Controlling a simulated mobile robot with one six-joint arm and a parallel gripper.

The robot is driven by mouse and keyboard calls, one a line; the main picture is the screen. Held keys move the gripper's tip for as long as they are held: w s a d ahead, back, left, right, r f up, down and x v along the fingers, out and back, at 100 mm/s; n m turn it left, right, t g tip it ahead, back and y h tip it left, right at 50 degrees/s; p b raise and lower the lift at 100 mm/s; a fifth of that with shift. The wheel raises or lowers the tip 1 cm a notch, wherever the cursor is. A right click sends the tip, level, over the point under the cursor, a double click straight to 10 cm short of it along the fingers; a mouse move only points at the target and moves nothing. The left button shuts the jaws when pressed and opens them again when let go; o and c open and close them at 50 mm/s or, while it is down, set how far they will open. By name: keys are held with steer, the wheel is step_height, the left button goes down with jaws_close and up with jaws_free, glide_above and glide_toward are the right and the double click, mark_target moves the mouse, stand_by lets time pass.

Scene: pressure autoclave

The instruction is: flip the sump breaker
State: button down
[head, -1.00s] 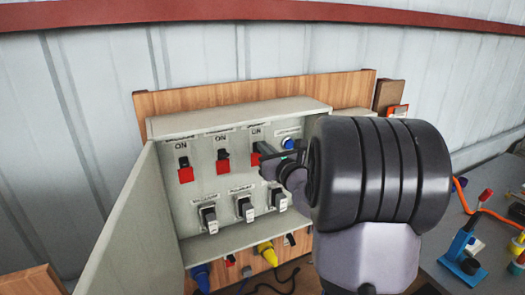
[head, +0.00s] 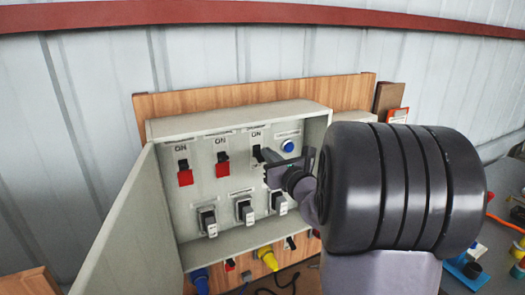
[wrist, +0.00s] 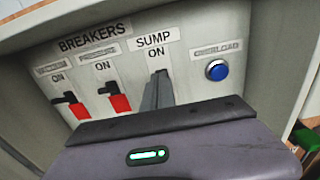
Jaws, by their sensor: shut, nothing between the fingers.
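The sump breaker (head: 257,152) is the right one of three in the top row of the open grey panel, under a SUMP ON label (wrist: 154,41). Only its dark upper end shows in the head view; my gripper hides the rest. My gripper (head: 269,157) is shut, with its fingertips at the breaker. In the wrist view the closed grey fingers (wrist: 157,95) cover the breaker below its label. I cannot tell whether they touch the lever or which way it is set.
Two other breakers, left (head: 184,172) and middle (head: 222,165), show red bodies with black levers. A blue overload button (head: 288,146) sits to the right, near the fingers. Grey switches line the row below. The panel's open door (head: 125,225) stands at the left.

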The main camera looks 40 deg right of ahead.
steer(key=b+v, duration=0.1)
steer(key=v, duration=0.5)
